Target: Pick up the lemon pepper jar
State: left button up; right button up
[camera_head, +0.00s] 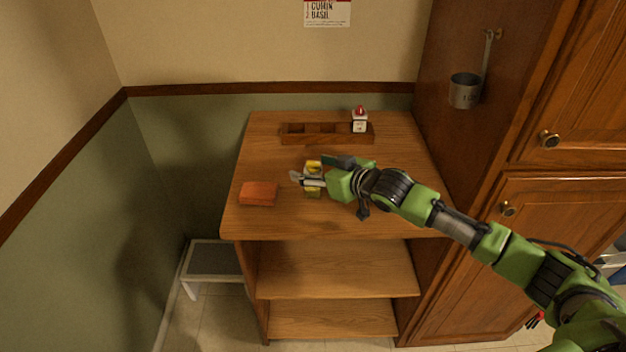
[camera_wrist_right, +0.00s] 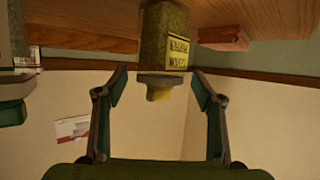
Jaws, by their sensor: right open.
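The lemon pepper jar (camera_head: 313,190) stands on the wooden counter and is partly covered by my right gripper in the head view. In the right wrist view the jar (camera_wrist_right: 163,35) shows upside down, with a greenish speckled body, a yellow label and a yellow-tipped cap. My right gripper (camera_head: 311,172) is at the jar, coming in from the right. In the right wrist view its fingers (camera_wrist_right: 158,75) are spread, one on each side of the cap end, with visible gaps. I cannot tell any contact. My left gripper is not in view.
An orange-red block (camera_head: 258,193) lies left of the jar. Behind is a wooden rack (camera_head: 295,139) with a red-topped white jar (camera_head: 359,122) at its right end. A cabinet (camera_head: 483,130) with a hanging metal cup (camera_head: 465,90) bounds the right. The counter's front is clear.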

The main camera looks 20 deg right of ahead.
jog(key=c, duration=1.2)
